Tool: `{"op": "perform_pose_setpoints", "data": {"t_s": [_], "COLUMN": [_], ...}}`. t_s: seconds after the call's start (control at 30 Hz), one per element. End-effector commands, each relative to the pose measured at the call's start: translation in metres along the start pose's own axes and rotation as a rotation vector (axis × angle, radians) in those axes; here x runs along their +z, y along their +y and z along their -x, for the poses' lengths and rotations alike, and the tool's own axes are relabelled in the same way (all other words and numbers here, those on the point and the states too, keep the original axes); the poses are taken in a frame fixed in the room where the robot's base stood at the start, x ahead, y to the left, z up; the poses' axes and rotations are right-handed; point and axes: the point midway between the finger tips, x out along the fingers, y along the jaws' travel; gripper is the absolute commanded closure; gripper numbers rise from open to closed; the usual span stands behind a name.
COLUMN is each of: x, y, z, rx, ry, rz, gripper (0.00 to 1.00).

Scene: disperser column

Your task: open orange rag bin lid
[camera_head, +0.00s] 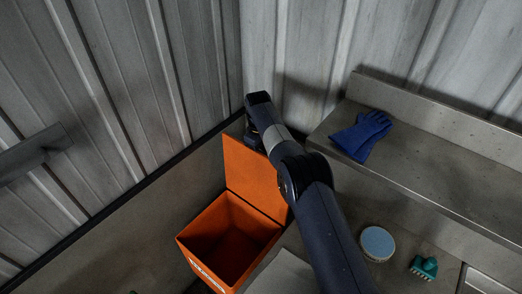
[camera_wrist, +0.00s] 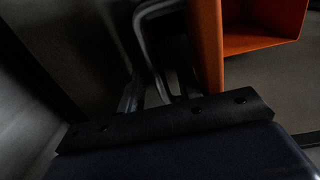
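The orange rag bin (camera_head: 222,225) stands low in the corner area in the head view, with its opening facing up and its inside visible. Its orange lid (camera_head: 252,175) stands raised at the back edge, so the bin is open. My gripper (camera_head: 254,137) is at the lid's upper edge, partly hidden behind it. In the wrist view, the dark fingers of my gripper (camera_wrist: 160,80) are beside the orange lid (camera_wrist: 208,45), which is seen nearly edge-on, with the bin (camera_wrist: 262,42) beyond. Dimness hides the finger gap and whether they touch the lid.
Blue gloves (camera_head: 362,135) lie on a grey ledge (camera_head: 440,165) at the right. Below it are a round blue-topped pad (camera_head: 377,242) and a teal brush (camera_head: 425,267). Corrugated walls (camera_head: 100,90) close in behind and left of the bin.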

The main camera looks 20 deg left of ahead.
Motion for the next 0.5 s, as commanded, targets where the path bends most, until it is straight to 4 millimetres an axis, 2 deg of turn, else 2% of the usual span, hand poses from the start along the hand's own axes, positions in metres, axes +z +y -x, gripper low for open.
{"op": "perform_pose_setpoints", "data": {"t_s": [0.27,0.5], "x": [-0.001,-0.001], "y": [0.000,0.001], "z": [0.008,0.047], "rx": [0.003,0.004], "ry": [0.005,0.006], "rz": [0.000,0.000], "gripper": [0.66,0.66]}}
